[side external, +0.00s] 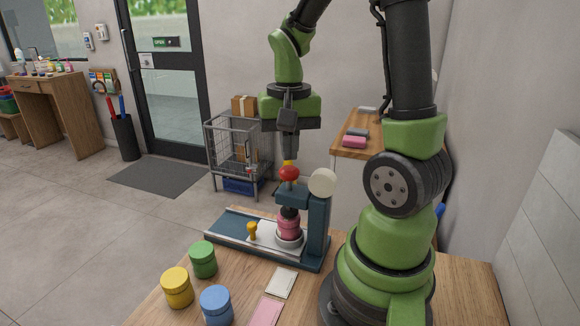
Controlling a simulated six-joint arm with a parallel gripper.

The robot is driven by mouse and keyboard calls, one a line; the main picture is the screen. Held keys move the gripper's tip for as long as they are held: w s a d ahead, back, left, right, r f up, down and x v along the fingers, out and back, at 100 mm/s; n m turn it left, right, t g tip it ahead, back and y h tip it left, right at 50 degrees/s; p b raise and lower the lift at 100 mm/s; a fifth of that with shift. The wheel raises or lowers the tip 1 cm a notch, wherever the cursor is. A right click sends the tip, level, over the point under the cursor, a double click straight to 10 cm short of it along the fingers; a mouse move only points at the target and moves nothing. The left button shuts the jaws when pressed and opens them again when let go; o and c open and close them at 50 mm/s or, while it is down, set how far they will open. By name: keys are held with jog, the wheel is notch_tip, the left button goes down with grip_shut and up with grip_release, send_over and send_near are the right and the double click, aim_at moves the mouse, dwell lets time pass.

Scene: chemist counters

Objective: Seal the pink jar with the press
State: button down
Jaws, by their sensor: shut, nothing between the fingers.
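The press (318,225) is a dark blue frame on the wooden counter, with a red ball knob (288,173) on top and a black ram (290,212) below its arm. The pink jar (288,229) stands upright on a round white seat (289,242) directly under the ram. The ram looks down at the jar's top; whether it touches is hard to tell, and the lid is hidden. A yellow peg (252,230) stands on the slide left of the jar. My gripper (290,155) points down, shut and empty, just above the red knob; I cannot tell whether it touches.
Green (203,259), yellow (177,288) and blue (216,306) jars stand at the counter's front left. A cream card (280,283) and a pink card (265,312) lie in front of the press. A cream disc (322,183) sits at the press top. A wire cart (235,155) stands behind.

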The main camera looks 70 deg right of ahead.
jog(key=shift+r, duration=2.2)
jog(key=s+a+r+n+t+y, duration=0.1)
jog(key=s+a+r+n+t, duration=0.1)
jog(key=a, duration=0.5)
jog(key=s+a+r+n+t+y, duration=0.1)
jog(key=s+a+r+n+t, duration=0.1)
jog(key=a+n+t, duration=0.3)
jog(key=shift+a+r+n, duration=0.5)
jog(key=shift+a+r, duration=0.35)
jog(key=shift+a, duration=0.05)
